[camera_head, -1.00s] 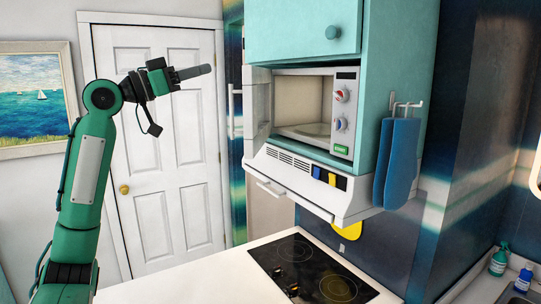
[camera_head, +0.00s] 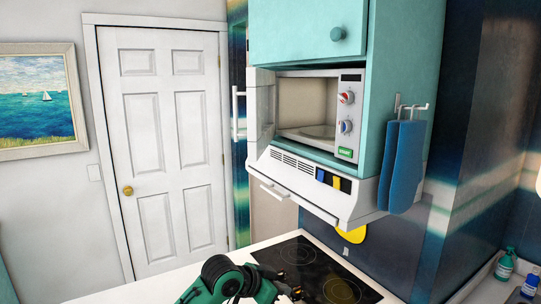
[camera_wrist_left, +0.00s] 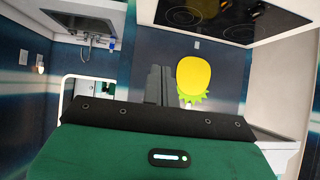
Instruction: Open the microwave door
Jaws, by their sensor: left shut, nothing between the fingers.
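The white microwave (camera_head: 352,112) sits in the turquoise cabinet, with a red and a blue knob on its right panel. Its door (camera_head: 262,108) stands open, swung out at the left, with a pale vertical handle (camera_head: 236,112). The cavity (camera_head: 305,103) is visible, with a round plate at its bottom. My left gripper (camera_head: 290,291) is low at the bottom of the head view, in front of the cooktop and well below the microwave, touching no door. Its grey fingers (camera_wrist_left: 158,85) show shut and empty in the left wrist view. My right gripper is out of view.
A white range hood (camera_head: 300,185) juts out below the microwave. The black cooktop (camera_head: 325,275) lies in the white counter (camera_head: 150,291). Blue mitts (camera_head: 402,165) hang on the cabinet's right side. A yellow pineapple-shaped item (camera_wrist_left: 194,78) is on the wall.

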